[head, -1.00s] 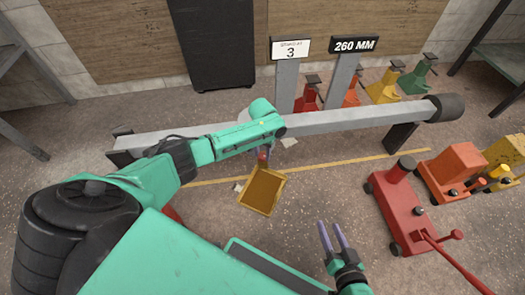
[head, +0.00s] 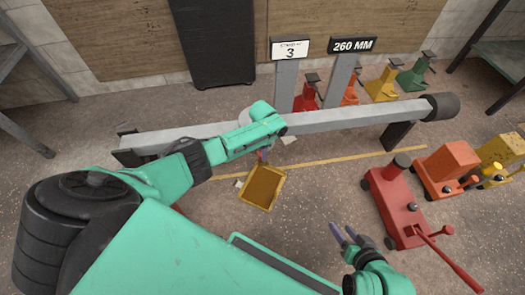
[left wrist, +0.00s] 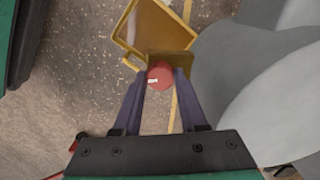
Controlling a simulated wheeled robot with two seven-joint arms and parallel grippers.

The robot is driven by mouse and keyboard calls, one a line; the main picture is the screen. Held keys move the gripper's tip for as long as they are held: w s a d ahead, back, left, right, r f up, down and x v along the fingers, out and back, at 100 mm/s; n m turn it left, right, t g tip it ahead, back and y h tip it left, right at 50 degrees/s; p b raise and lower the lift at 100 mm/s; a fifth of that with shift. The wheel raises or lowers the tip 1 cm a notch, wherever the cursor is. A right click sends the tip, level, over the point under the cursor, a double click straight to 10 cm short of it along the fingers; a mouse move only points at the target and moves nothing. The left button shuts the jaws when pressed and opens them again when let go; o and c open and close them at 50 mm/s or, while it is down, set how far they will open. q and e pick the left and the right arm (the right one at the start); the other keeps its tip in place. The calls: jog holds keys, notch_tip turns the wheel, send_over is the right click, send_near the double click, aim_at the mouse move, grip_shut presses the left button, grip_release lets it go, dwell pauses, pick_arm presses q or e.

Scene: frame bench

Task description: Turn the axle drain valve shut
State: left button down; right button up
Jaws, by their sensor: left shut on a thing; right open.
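The axle beam (head: 345,120) runs across the head view, with a rounded grey housing (left wrist: 260,85) close on the right in the left wrist view. My left gripper (head: 264,154) is just below the beam. Its two fingers are shut on a red round knob, the drain valve's handle (left wrist: 160,75), with one finger on each side. The valve body is mostly hidden. A yellow tray (head: 262,188) lies on the floor below; it also shows in the left wrist view (left wrist: 157,28). My right gripper (head: 343,234) is open and empty, low and right of the tray.
A red floor jack (head: 398,205) with a long handle stands at right, beside orange (head: 450,170) and yellow ones. Several coloured stands (head: 383,85) are behind the beam, near the "260 MM" sign (head: 352,45). A yellow line (head: 330,160) crosses the floor.

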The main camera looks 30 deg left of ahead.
pick_arm(q)
jog(key=shift+m, duration=0.8)
jog(key=shift+c, duration=2.2)
grip_release()
